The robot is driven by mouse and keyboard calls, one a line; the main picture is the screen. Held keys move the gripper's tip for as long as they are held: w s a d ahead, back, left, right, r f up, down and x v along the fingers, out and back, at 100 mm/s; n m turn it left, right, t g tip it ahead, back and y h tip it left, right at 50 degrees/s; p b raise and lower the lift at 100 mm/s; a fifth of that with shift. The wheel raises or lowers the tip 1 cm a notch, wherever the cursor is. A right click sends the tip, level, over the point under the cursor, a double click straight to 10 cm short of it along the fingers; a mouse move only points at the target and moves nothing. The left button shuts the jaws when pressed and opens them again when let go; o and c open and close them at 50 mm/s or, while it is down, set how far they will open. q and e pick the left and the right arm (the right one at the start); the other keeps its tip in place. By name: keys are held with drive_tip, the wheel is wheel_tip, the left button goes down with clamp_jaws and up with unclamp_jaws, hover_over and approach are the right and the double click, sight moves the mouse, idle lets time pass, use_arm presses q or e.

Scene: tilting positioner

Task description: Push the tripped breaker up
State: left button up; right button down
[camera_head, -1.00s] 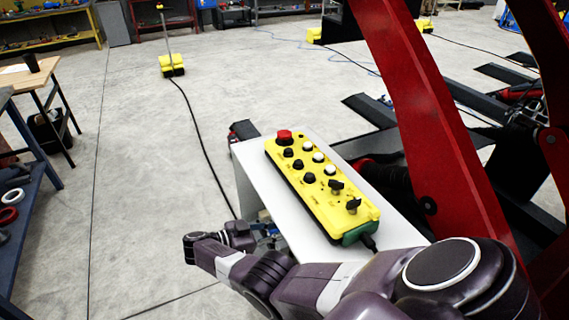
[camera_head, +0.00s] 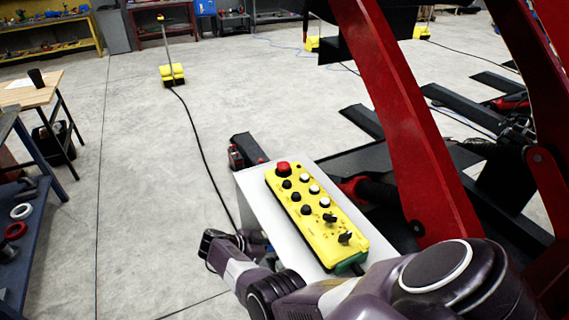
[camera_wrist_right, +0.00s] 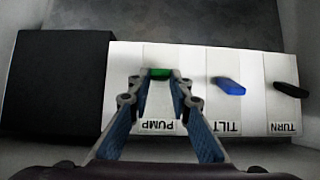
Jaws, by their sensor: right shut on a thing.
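In the right wrist view, a white breaker panel (camera_wrist_right: 258,62) carries three breaker levers. The green lever (camera_wrist_right: 160,73) stands above the PUMP label, the blue lever (camera_wrist_right: 228,86) above TILT and the black lever (camera_wrist_right: 291,90) above TURN. My right gripper (camera_wrist_right: 159,80) is shut on the green lever, with one fingertip at each side of it. In the head view my right arm reaches left past the white cabinet (camera_head: 262,218); its gripper is mostly hidden there. I cannot tell which lever is tripped. My left gripper is not in view.
A black block (camera_wrist_right: 55,95) adjoins the panel's left side. A yellow pendant (camera_head: 318,215) with buttons and knobs lies on the cabinet top. The red positioner arm (camera_head: 405,130) rises at right. A black cable (camera_head: 203,150) crosses the otherwise open floor at left.

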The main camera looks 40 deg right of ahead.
drive_tip(key=c, duration=1.8)
unclamp_jaws()
drive_tip(key=shift+o, duration=0.2)
drive_tip(key=v, duration=1.2)
